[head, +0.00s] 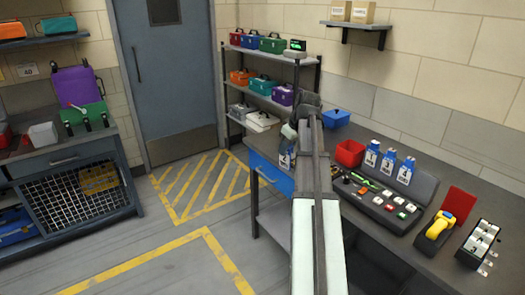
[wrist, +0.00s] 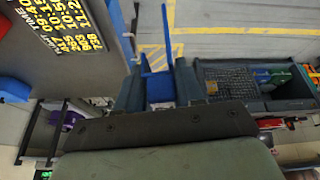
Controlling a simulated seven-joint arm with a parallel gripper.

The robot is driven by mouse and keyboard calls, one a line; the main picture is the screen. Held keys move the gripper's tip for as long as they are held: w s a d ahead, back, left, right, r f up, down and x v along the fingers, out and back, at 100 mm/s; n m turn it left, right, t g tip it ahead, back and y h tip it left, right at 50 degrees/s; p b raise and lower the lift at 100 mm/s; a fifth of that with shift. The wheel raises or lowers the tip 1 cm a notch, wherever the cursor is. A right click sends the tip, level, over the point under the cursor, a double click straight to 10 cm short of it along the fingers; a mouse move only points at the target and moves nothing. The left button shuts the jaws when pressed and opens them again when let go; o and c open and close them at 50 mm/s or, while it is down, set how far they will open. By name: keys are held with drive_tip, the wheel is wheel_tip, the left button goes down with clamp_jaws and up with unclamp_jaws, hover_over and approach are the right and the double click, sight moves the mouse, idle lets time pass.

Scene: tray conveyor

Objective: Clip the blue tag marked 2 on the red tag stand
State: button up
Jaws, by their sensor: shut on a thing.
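My gripper (wrist: 158,88) is shut on a blue tag (wrist: 157,84), seen edge-on between the fingers in the wrist view. In the head view the held tag (head: 285,158) hangs with a white face at the left of my arm, above the blue drawer front of the bench. Its mark is too small to read surely. Several matching blue and white tags (head: 388,162) stand in a row on the dark rack at the right. A red upright panel (head: 460,203) stands behind a yellow device; I cannot tell whether it is the red tag stand.
A red bin (head: 350,153) and a blue bin (head: 336,118) stand on the bench beyond the tags. A dark button panel (head: 388,203) lies in front of them. A shelf (head: 262,98) with coloured boxes is behind my arm. Open floor (head: 165,255) lies to the left.

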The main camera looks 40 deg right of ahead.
drive_tip(key=s+d, duration=0.9)
drive_tip(key=d, duration=0.6)
drive_tip(key=r+m, duration=0.1)
drive_tip(key=m, duration=0.1)
hover_over(464, 192)
drive_tip(key=shift+r, duration=0.1)
drive_tip(key=shift+f, duration=4.5)
drive_tip(key=shift+f, duration=0.1)
drive_tip(key=o, duration=1.1)
drive_tip(key=shift+o, duration=0.2)
